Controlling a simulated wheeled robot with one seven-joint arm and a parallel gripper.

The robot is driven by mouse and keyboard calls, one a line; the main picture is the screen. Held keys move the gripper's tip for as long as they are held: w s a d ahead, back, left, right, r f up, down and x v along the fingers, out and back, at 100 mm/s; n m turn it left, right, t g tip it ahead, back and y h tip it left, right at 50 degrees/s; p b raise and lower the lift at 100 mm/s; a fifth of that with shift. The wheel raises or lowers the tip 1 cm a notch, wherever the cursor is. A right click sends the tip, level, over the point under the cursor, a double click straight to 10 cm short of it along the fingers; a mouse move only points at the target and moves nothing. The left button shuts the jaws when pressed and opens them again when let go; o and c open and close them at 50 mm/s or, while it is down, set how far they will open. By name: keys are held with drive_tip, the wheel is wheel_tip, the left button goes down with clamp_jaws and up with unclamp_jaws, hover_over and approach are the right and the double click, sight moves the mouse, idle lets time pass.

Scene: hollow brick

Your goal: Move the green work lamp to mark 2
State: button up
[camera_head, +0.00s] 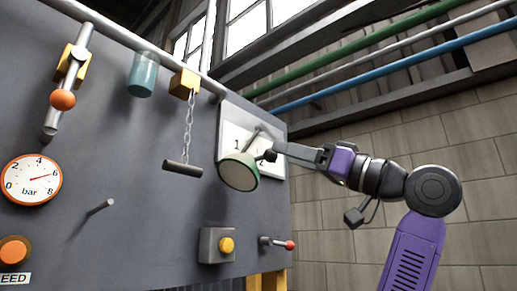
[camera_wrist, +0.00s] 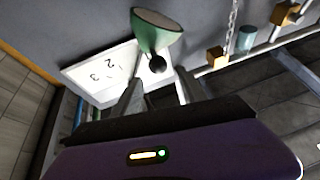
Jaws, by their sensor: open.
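The green work lamp (camera_head: 239,172) has a round pale face and hangs in front of a white plate (camera_head: 231,122) on the grey panel. A "1" shows on the plate in the head view; "2" and "3" show on the plate in the wrist view (camera_wrist: 82,73). The lamp (camera_wrist: 152,36) has a black ball knob (camera_wrist: 157,64), which also shows in the head view (camera_head: 270,155). My gripper (camera_head: 277,152) is open at the knob. In the wrist view the fingertips (camera_wrist: 157,80) lie on either side below the knob; I cannot tell whether they touch it.
Left of the lamp, a dark bar (camera_head: 183,169) hangs on a chain. A gauge (camera_head: 32,179) is far left. Pipes (camera_head: 380,75) run above right.

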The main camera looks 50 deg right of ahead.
sight(272, 153)
drive_tip(key=shift+w+a+f+g, duration=0.2)
drive_tip(key=shift+w+f+g, duration=0.15)
drive_tip(key=shift+w, duration=0.2)
drive_tip(key=p+x, duration=0.2)
drive_tip(key=x, duration=0.3)
drive_tip(key=shift+w+a+r+p, duration=0.1)
drive_tip(key=shift+w+r+p, duration=0.2)
drive_tip(key=shift+p, duration=0.05)
drive_tip(key=shift+w+r, duration=0.15)
drive_tip(key=shift+w, duration=0.5)
clamp_jaws()
drive_tip(key=shift+a, duration=0.1)
drive_tip(key=shift+w+a+f, duration=0.1)
drive_tip(key=shift+f, duration=0.1)
